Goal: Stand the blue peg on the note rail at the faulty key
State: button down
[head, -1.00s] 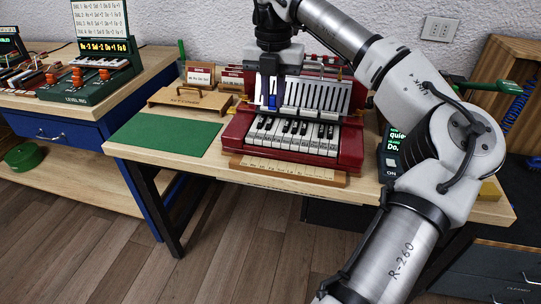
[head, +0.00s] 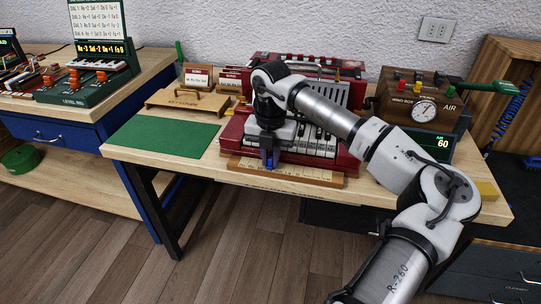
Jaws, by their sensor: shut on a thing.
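My gripper (head: 270,160) points down over the front of the red piano action (head: 232,130), at its left half. It is shut on the blue peg (head: 269,164), which shows as a small patch of blue between the fingers. The peg is just above or at the wooden note rail (head: 320,175), which runs along the front of the keys. I cannot tell whether the peg touches the rail. The white keys (head: 318,142) show right of my gripper; my arm hides those behind it. Which key is faulty cannot be told.
A green mat (head: 165,137) and a wooden key cover (head: 187,102) lie to the left. A wooden wind box with a gauge (head: 424,110) and a display reading 60 (head: 441,145) stand to the right. My arm crosses the bench's right half.

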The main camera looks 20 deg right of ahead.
aim_at(271, 158)
jog(key=c, duration=1.8)
grip_release()
jog(key=shift+f, duration=0.15)
jog(key=shift+c, duration=0.2)
jog(key=o, duration=0.5)
jog(key=shift+c, duration=0.2)
notch_tip(271, 158, up, 12)
jog(key=shift+r, duration=0.25)
